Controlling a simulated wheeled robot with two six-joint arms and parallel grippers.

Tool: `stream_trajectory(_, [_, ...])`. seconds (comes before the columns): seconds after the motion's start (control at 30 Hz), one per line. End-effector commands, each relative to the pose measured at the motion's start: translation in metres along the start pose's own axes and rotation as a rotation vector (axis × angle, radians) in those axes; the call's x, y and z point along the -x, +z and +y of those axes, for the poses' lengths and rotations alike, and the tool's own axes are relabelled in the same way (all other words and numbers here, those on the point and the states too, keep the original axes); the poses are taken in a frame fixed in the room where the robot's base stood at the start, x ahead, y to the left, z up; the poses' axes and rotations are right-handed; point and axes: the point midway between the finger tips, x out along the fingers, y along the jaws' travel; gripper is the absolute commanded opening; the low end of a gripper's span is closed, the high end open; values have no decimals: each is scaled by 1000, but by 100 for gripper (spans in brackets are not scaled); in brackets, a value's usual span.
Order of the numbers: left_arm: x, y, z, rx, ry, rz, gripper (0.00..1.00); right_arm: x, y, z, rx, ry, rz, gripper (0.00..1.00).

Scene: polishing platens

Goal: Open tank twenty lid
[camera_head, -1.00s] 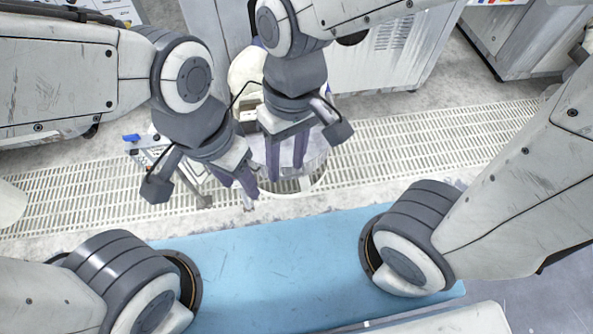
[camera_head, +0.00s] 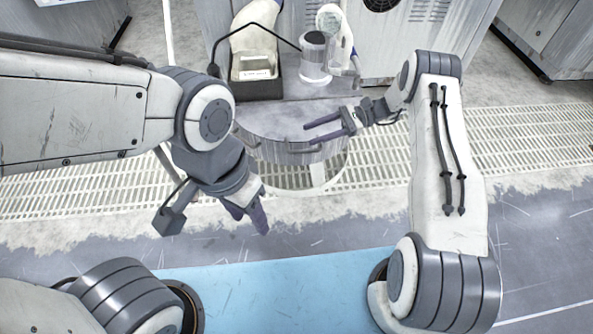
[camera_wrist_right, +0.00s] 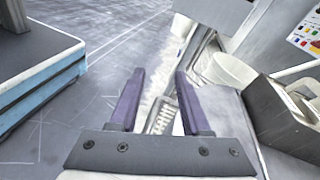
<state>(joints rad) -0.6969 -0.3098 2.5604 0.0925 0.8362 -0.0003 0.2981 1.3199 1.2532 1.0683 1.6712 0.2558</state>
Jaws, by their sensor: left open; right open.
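No label for tank twenty can be read, so I cannot tell which object is that tank or its lid. A grey-topped cylinder (camera_head: 314,58) stands on a round grey stand (camera_head: 270,122) in the middle of the head view. My right gripper (camera_head: 309,133) is open and empty over the right side of the stand, fingers pointing left. Its two purple fingers also show apart and empty in the right wrist view (camera_wrist_right: 159,80). My left gripper (camera_head: 250,218) hangs open, fingers downward, to the front left of the stand, holding nothing visible.
A dark box (camera_head: 257,88) with a pale upright part and a bent black rod sits left of the cylinder. Grey cabinets (camera_head: 425,35) stand behind. A slatted floor strip (camera_head: 520,135) crosses the scene. A blue surface (camera_head: 285,290) lies in front. The right wrist view shows a white bucket (camera_wrist_right: 236,72).

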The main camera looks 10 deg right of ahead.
Motion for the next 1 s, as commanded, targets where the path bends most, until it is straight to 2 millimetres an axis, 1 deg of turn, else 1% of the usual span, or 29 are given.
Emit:
stream_trajectory(0.03, [-28,1,-2,0,0,0,50,8,-43,10,-23,-60,-33,47])
stream_trajectory(0.1, [-41,2,-3,0,0,0,50,19,-68,15,-40,-122,-70,47])
stream_trajectory(0.2, [-51,2,-4,0,0,1,50,29,-89,20,-56,-183,-107,47])
stream_trajectory(0.23, [-53,3,-4,0,0,1,50,32,-93,21,-58,-196,-115,47])
stream_trajectory(0.33, [-55,3,-4,0,0,1,50,33,-99,23,-63,-217,-129,47])
stream_trajectory(0.43, [-56,3,-4,0,0,1,50,25,-97,20,-62,-221,-133,47])
stream_trajectory(0.8, [-70,4,-5,0,0,1,50,-40,-90,7,-63,-216,-130,47])
stream_trajectory(0.9, [-74,4,-5,0,0,1,50,-53,-88,3,-63,-217,-131,47])
stream_trajectory(1.0, [-75,4,-5,0,0,1,50,-62,-87,2,-63,-216,-129,47])
